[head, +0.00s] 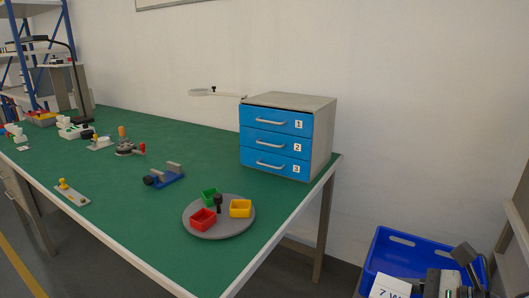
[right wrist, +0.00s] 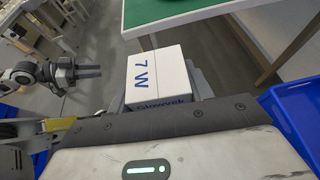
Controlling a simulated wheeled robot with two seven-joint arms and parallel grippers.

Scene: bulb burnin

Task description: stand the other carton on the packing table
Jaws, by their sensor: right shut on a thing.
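A white carton marked "7 W" in blue (right wrist: 158,72) is between the fingers of my right gripper (right wrist: 160,88) in the right wrist view, over grey floor. My right gripper is shut on it. The carton also shows at the lower right of the head view (head: 389,287), cut by the bottom edge, in front of a blue crate. A dark grey gripper, my left (right wrist: 98,72), shows at the left of the right wrist view, apart from the carton. Its fingers look apart and empty. I cannot tell which table is the packing table.
A green-topped bench (head: 130,205) holds a blue-fronted drawer cabinet (head: 275,140), a round grey tray (head: 205,231) with small coloured bins, and several fixtures. The blue crate (head: 392,243) stands right of the bench. A wooden structure (head: 518,213) is at the right edge.

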